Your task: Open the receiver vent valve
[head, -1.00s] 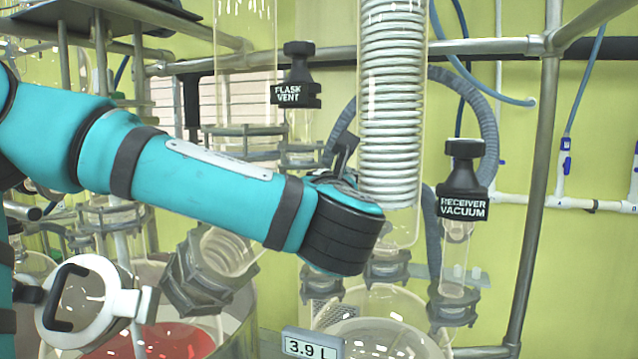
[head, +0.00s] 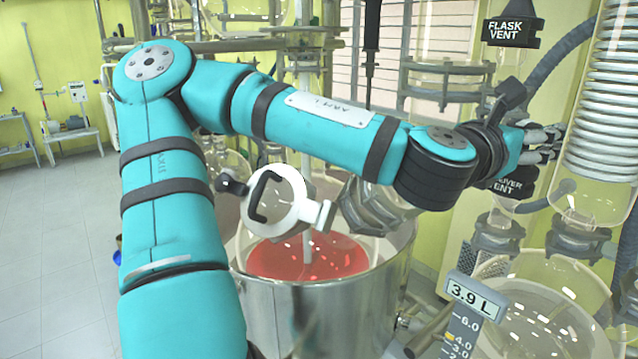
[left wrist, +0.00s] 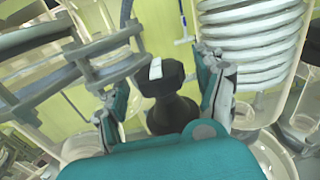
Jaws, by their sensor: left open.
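The receiver vent valve, a black piece with a partly hidden white label ending "VENT" (head: 512,188), sits on a glass neck beside the coiled condenser. My left gripper (head: 543,144) is right at its top, and its fingers partly cover it in the head view. In the left wrist view a black knob (left wrist: 163,80) with a dark stem stands between the two spread fingers of my left gripper (left wrist: 166,92). The gripper is open, with gaps seen beside the knob. Whether a finger touches the knob cannot be told. My right gripper is not in view.
The flask vent valve (head: 513,31) stands above my gripper. The condenser coil (head: 600,110) is close on the right. A metal vessel (head: 325,310) with red liquid lies below my arm. A 3.9 L display (head: 474,296) stands by the glass receiver. Open floor is at left.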

